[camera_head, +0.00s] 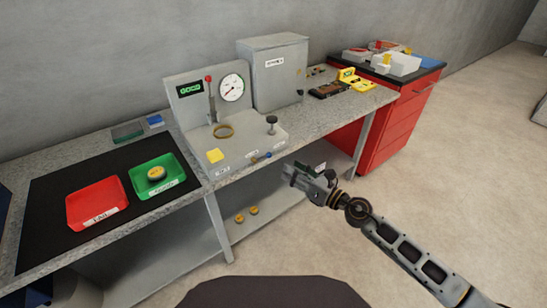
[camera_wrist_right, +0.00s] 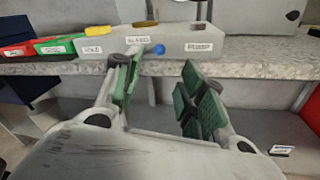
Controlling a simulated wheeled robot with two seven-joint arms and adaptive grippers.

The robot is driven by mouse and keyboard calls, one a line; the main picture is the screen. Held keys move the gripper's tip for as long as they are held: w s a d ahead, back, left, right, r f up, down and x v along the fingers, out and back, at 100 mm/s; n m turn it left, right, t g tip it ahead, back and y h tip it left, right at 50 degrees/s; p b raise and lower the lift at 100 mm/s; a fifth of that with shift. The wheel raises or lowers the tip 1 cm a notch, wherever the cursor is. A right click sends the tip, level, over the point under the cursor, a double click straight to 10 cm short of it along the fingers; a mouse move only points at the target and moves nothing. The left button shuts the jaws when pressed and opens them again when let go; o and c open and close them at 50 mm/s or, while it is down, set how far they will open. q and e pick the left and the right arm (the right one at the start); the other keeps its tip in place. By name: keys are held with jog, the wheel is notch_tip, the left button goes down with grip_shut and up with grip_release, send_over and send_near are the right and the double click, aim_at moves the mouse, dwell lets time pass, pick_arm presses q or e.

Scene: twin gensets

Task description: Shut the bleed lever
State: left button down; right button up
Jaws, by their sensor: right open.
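The small blue-ended handle that I take for the bleed lever (camera_head: 262,156) is on the front face of the grey test unit (camera_head: 262,140). In the right wrist view its blue knob (camera_wrist_right: 159,48) shows between my fingertips, farther off, near a white label too blurred to read surely. Its exact angle is hard to tell. My right gripper (camera_head: 292,172) is in front of the bench, below and right of the lever, apart from it. The right wrist view shows the gripper (camera_wrist_right: 160,68) open and empty, green pads apart. My left gripper is out of view.
The bench edge (camera_wrist_right: 240,67) runs just below the unit's front. On the unit are a red-tipped lever (camera_head: 210,95), a gauge (camera_head: 232,87) and a yellow button (camera_head: 215,155). Red (camera_head: 92,205) and green (camera_head: 144,186) trays lie left. A lower shelf (camera_head: 270,215) is below.

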aim_at(271, 156)
jog(key=p+x, duration=0.1)
jog(key=x, duration=0.3)
jog(key=shift+w+a+r, duration=0.1)
jog(key=shift+w+a, duration=0.1)
jog(key=shift+a, duration=0.05)
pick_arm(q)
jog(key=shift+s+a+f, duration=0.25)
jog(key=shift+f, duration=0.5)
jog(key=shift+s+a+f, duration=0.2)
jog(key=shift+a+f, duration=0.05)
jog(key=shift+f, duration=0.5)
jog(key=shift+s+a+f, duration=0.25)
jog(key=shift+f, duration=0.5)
pick_arm(e)
jog(key=shift+x, duration=2.4)
jog(key=shift+d, duration=0.1)
grip_shut()
